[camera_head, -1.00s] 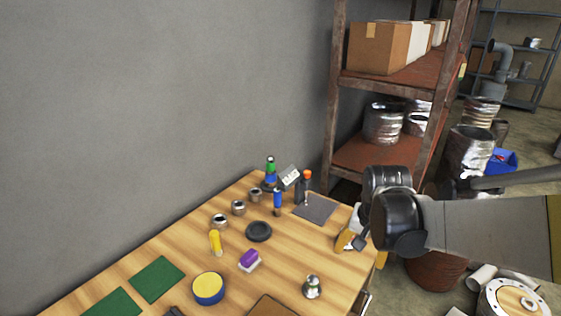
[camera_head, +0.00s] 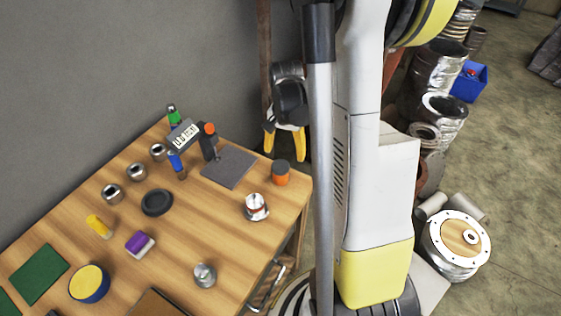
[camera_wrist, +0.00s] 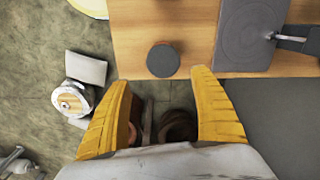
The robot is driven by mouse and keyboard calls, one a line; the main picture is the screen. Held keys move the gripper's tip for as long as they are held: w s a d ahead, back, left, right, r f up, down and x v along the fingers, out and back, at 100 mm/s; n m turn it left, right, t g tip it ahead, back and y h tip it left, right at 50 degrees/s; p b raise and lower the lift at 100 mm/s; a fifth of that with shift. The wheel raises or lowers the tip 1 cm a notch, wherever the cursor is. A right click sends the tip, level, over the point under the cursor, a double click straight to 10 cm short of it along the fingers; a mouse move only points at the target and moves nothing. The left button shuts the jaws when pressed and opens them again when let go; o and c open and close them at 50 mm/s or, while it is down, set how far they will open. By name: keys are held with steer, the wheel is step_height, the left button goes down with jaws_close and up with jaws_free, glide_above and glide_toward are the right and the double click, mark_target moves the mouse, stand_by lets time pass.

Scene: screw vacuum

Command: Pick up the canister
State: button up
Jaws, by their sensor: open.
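The short round canister (camera_head: 281,173), orange with a dark top, stands upright near the far right corner of the wooden table. In the wrist view its dark round top (camera_wrist: 163,60) shows beside the table edge, just ahead of the gap between my fingers. My gripper (camera_head: 285,144) has yellow fingers, spread wide and empty. In the head view it hangs beyond the canister, off the table's far edge. In the wrist view the fingers (camera_wrist: 160,85) are over the floor past that edge, apart from the canister.
A white-and-red can (camera_head: 256,207) stands nearer. Several jars, a black dish (camera_head: 157,202) and a purple block (camera_head: 140,243) share the table (camera_head: 180,235). My own arm hides part of the right.

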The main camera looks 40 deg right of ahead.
mark_target(284, 164)
steer(key=f, duration=0.1)
steer(key=f+b, duration=0.1)
steer(key=f, duration=0.3)
steer(key=shift+s+a+b, duration=0.1)
steer(key=shift+a+b, duration=0.15)
steer(key=shift+b, duration=0.1)
steer(key=f+b, duration=0.1)
steer(key=f, duration=0.1)
steer(key=a+f+b, duration=0.1)
steer(key=f+b, duration=0.1)
steer(key=f, duration=0.1)
steer(key=shift+a+f, duration=0.1)
steer(key=shift+f, duration=0.1)
steer(key=shift+r, duration=0.1)
steer(key=c, duration=1.3)
